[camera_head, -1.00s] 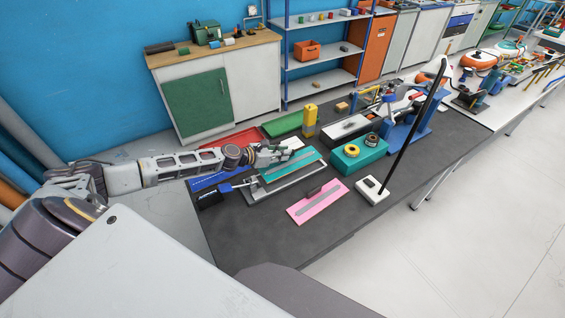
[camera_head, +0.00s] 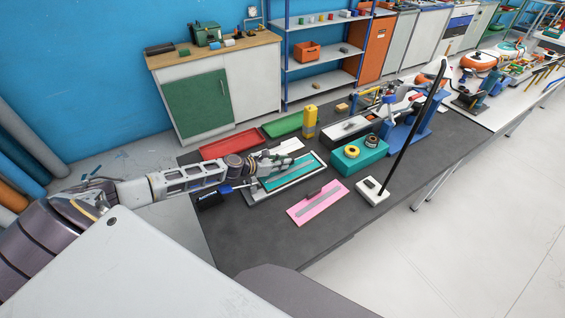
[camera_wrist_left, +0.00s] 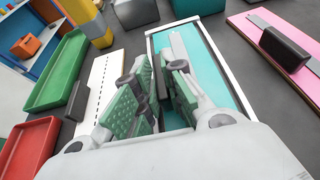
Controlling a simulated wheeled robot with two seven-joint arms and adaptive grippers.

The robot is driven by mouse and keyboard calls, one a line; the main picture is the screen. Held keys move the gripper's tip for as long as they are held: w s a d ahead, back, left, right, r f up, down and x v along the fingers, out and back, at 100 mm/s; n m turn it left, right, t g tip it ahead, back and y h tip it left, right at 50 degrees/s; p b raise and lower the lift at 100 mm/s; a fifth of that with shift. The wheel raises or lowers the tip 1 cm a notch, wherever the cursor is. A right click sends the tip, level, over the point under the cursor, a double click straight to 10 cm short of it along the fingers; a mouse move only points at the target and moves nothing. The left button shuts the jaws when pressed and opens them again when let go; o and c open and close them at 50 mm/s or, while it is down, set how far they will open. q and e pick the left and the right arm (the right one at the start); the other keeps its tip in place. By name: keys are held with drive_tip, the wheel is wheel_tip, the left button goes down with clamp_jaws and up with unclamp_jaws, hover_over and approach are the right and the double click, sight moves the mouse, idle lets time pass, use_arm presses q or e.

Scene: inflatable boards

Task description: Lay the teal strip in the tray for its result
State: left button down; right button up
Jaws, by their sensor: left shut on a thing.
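The teal strip (camera_head: 300,172) has a grey band along it and lies within the outline of a pale-rimmed grey tray (camera_head: 256,196) on the dark bench. In the left wrist view the strip (camera_wrist_left: 222,75) appears framed by the tray's white rim (camera_wrist_left: 240,82). I cannot tell whether it rests on the tray floor or is just above it. My left gripper (camera_head: 290,163) is over the strip's far side, its green-padded fingers (camera_wrist_left: 155,85) shut on the strip. The grip point is hidden by the fingers. My right gripper is not in view.
A red tray (camera_head: 230,144) and a green tray (camera_head: 284,125) lie behind. A pink strip (camera_head: 318,208) with a dark handle lies in front.

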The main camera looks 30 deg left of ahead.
use_arm(q)
drive_tip(key=shift+f, duration=0.25)
drive_tip(key=c, duration=1.5)
unclamp_jaws()
